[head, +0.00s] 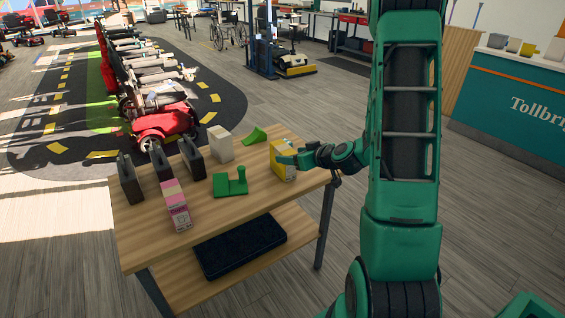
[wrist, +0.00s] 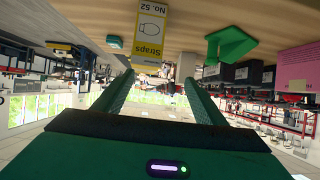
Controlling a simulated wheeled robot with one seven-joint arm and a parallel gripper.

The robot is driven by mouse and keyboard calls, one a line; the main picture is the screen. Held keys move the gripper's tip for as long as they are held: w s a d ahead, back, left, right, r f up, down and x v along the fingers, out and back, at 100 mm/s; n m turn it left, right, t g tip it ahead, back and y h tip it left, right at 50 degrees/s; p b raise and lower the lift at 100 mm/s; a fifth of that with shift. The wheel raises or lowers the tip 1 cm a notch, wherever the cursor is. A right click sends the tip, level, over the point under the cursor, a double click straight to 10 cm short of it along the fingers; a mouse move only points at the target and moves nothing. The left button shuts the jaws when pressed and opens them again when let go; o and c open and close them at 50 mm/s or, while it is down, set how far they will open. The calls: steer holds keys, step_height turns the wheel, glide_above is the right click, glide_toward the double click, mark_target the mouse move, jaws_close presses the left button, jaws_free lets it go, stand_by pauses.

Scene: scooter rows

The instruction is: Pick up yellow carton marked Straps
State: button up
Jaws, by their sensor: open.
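The yellow carton (head: 279,166) stands upright near the right end of the wooden table. In the wrist view, which is upside down, the yellow carton (wrist: 150,35) shows its label "Straps No. 52" and a drawn symbol. My gripper (head: 297,159) reaches in from the right at the carton's side, low over the table. In the wrist view my gripper (wrist: 160,78) has its two green fingers apart with nothing between them. The carton appears just beyond the fingertips, nearer the left finger in that picture. Whether a finger touches it cannot be told.
On the table (head: 262,205) are a white box (head: 221,147), a green wedge (head: 255,136), a green bracket piece (head: 231,184), a pink carton (head: 176,206) and three dark containers (head: 130,181). A dark tray (head: 240,247) lies on the lower shelf. The table's front right is clear.

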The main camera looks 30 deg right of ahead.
mark_target(283, 150)
steer(key=shift+m+t+h, duration=0.4)
steer(key=shift+t+h, duration=0.1)
steer(key=w+d+f, duration=0.1)
steer(key=w, duration=0.1)
steer(key=w+d, duration=0.1)
steer(key=w, duration=0.1)
steer(key=w+d+f, duration=0.1)
steer(key=shift+w+f, duration=0.3)
steer(key=shift+w, duration=0.1)
steer(key=x, duration=0.4)
steer(key=shift+w+a+f, duration=0.1)
steer(key=shift+a+f, duration=0.15)
steer(key=shift+a, duration=0.15)
steer(key=shift+w+f, duration=0.2)
steer(key=shift+w, duration=0.3)
steer(key=c, duration=1.3)
